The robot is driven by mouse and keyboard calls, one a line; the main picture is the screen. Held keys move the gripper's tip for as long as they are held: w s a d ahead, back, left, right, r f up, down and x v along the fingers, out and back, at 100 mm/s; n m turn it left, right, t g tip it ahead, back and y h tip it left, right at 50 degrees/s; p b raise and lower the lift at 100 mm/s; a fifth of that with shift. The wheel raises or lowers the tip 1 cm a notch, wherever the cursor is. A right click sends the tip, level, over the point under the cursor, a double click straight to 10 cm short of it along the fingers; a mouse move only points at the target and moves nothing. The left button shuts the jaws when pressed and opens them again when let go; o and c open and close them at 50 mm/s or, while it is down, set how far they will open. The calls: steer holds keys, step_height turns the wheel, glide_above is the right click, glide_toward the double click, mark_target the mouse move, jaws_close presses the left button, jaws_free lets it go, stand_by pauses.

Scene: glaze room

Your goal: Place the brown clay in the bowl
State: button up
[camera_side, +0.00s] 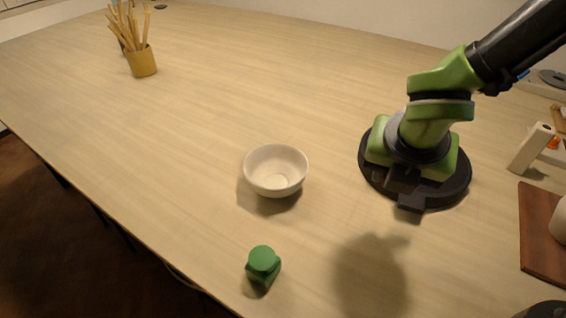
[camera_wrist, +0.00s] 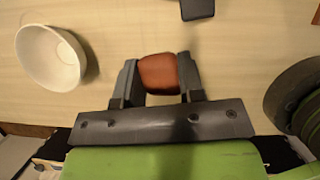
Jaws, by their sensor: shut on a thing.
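The brown clay (camera_wrist: 158,76), a reddish-brown rounded block, sits between the two fingers of my gripper (camera_wrist: 157,62) in the wrist view. The gripper is shut on it, with a finger against each side. The white bowl (camera_wrist: 48,56) is to the left of the gripper in the wrist view, apart from the clay. In the side view the bowl (camera_side: 275,172) stands upright on the table, left of my arm's base, and its visible inside is empty. My gripper and the clay do not show in the side view.
A green block with a round top (camera_side: 263,262) stands in front of the bowl near the table edge. A yellow cup of sticks (camera_side: 142,62) is at the far left. A dark wooden board (camera_side: 540,232) lies at the right. The table (camera_side: 230,100) behind the bowl is clear.

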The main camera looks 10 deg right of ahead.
steer(key=w+a+r+n+y, duration=0.1)
steer(key=w+a+r+n, duration=0.2)
steer(key=w+a, duration=0.45)
steer(key=n+y, duration=0.2)
steer(key=n, duration=0.2)
glide_toward(290, 156)
steer(key=shift+t, duration=0.5)
steer(key=s+a+f, duration=0.1)
steer(key=s+f, duration=0.1)
steer(key=f, duration=0.1)
steer(key=shift+s+a, duration=0.2)
steer(key=shift+a, duration=0.2)
steer(key=shift+f, duration=0.2)
steer(key=shift+f, duration=0.45)
steer(key=o, duration=0.9)
steer(key=shift+o, duration=0.2)
steer(key=v, duration=1.3)
steer(key=shift+w+a+r, duration=0.2)
steer(key=shift+w+a, duration=0.05)
